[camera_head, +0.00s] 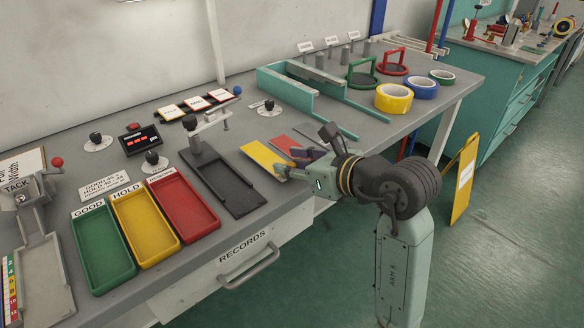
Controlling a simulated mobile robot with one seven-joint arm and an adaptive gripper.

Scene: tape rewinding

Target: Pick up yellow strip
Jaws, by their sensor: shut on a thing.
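The yellow strip (259,154) is a flat piece on the grey bench, just right of the dark rectangular tray. My gripper (288,168) is at the right, near end of the strip, with its fingers shut on that end. The fingers hide part of the strip's end. The strip looks low over or against the bench top; I cannot tell if it is lifted. A red strip (284,142) lies just right of it, partly hidden by my gripper. A grey strip (307,132) lies beyond that.
Left of the strip are a dark tray (253,198) and red (205,222), yellow (166,246) and green (124,271) trays. Behind are a long teal guide (287,95) and yellow (393,97), blue (421,86) and green (441,76) tape rolls. A yellow floor sign (462,180) stands right.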

